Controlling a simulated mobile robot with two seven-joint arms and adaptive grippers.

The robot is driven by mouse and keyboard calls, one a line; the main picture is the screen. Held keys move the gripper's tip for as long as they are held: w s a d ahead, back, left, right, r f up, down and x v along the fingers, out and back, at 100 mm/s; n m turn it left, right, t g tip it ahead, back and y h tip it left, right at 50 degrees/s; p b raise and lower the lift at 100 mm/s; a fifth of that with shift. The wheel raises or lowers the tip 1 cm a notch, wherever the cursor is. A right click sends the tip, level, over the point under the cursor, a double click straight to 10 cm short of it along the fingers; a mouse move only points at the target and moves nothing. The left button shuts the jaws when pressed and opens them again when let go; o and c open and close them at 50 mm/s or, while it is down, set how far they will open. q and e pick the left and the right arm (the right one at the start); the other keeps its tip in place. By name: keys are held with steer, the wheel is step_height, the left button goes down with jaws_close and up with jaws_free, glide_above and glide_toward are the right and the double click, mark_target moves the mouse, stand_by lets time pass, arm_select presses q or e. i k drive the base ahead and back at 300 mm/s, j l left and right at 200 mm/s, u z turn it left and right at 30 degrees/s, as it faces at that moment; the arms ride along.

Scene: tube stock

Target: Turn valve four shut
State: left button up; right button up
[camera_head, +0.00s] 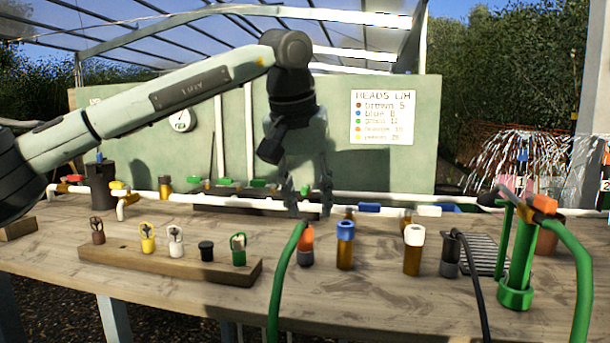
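A white pipe (220,200) runs along the back of the bench with coloured valve handles on it. A red handle (75,178) and a yellow handle (117,185) show at the left. A blue handle (370,207) and a white handle (429,211) show right of centre. I can make out no valve numbers, so I cannot tell which is valve four. My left gripper (309,205) points down at the pipe, left of the blue handle, and hides part of it. I cannot tell whether its fingers touch anything. My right gripper is out of view.
A wooden rack (180,262) with several small coloured heads lies at the front left. Capped tubes (345,250), a green stand (518,265) and hoses (285,285) occupy the front right. A sign (383,117) and gauge (181,121) are on the green back panel.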

mark_target(304, 191)
steer(key=i, duration=1.15)
